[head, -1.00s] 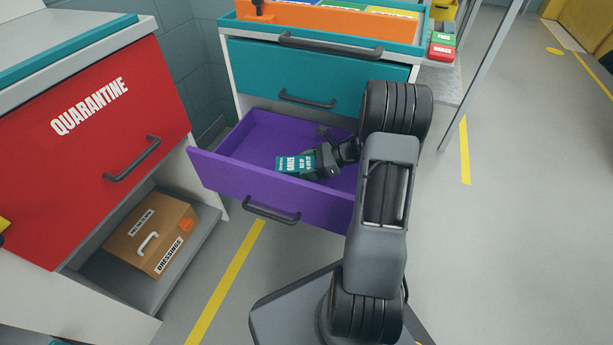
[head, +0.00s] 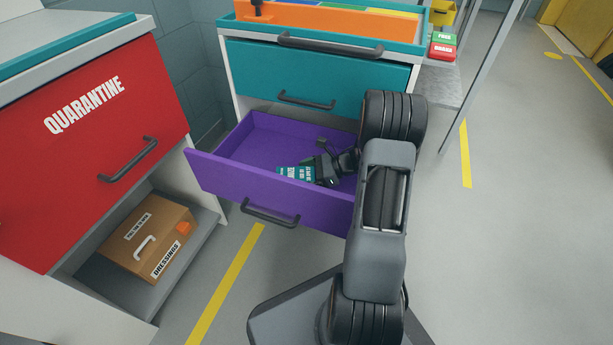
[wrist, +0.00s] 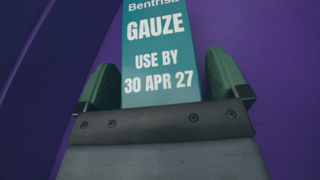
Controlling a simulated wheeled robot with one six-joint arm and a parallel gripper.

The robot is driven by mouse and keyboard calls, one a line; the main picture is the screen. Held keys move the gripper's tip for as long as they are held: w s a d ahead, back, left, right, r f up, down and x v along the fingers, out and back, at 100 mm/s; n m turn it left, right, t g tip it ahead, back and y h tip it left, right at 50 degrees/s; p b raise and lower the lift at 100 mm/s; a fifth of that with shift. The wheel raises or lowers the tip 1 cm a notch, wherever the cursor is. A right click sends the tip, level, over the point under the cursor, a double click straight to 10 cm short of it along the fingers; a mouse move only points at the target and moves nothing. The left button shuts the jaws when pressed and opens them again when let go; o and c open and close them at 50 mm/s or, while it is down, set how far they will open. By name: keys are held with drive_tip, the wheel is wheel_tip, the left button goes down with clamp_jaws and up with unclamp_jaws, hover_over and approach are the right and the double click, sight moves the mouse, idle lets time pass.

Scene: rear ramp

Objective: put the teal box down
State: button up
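The teal box (head: 296,173) is low inside the open purple drawer (head: 240,178), just behind its front panel, which seems to hide its lower edge. In the wrist view the teal box (wrist: 160,55) shows a white label reading "GAUZE, USE BY 30 APR 27". My gripper (head: 318,170) reaches into the drawer from the right. In the wrist view its green-padded fingers (wrist: 163,80) stand on either side of the box. A narrow purple gap shows between the box and the right finger; the left finger is very close to the box. Its contact with the drawer floor is hidden.
A closed teal drawer (head: 315,75) is above the purple one. A red "QUARANTINE" cabinet front (head: 85,150) stands at left, over a shelf with a brown dressings case (head: 148,238). The purple drawer's left and back floor is bare.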

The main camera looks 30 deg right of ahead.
drive_tip(key=shift+r, duration=0.1)
drive_tip(key=shift+r+p, duration=0.2)
drive_tip(key=shift+p, duration=0.1)
drive_tip(key=p+v, duration=0.4)
drive_tip(key=v, duration=0.8)
drive_tip(key=shift+f, duration=0.2)
